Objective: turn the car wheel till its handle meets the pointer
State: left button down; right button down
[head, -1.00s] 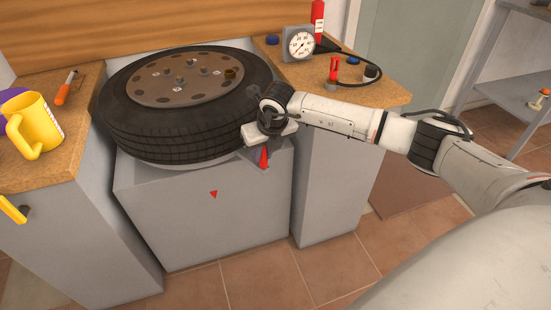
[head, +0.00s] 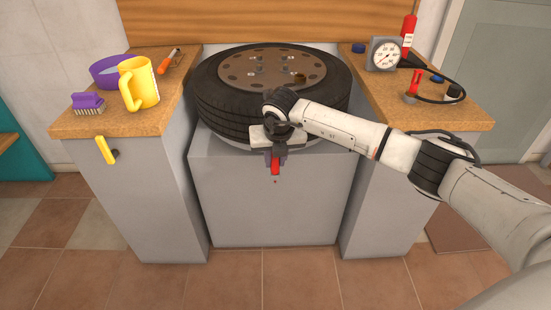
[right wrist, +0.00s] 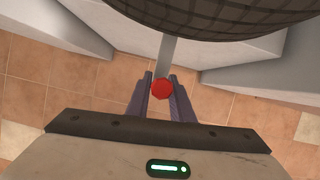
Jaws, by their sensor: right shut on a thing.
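The car wheel (head: 215,112), a black tyre with a brown hub, lies flat on a grey block; its tread edge shows in the right wrist view (right wrist: 215,15). Its handle has a red grip (head: 275,169), seen end-on as a red knob (right wrist: 162,89) on a grey bar in the right wrist view. My right gripper (head: 275,155) is shut on the handle, its fingers (right wrist: 161,76) on either side. The handle is at the middle of the block's front. A tiny dark spot shows just below it; the red pointer is not clearly visible, apparently hidden behind the handle. My left gripper is out of view.
The right counter (head: 465,108) holds a gauge (head: 385,54) with a black hose. Both cabinets flank the block closely.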

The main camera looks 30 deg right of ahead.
jog(key=shift+w+d+r, duration=0.1)
jog(key=shift+w, duration=0.05)
jog(key=c, duration=1.6)
grip_release()
jog(key=shift+o, duration=0.2)
jog(key=p+v, duration=0.1)
jog(key=v, duration=0.9)
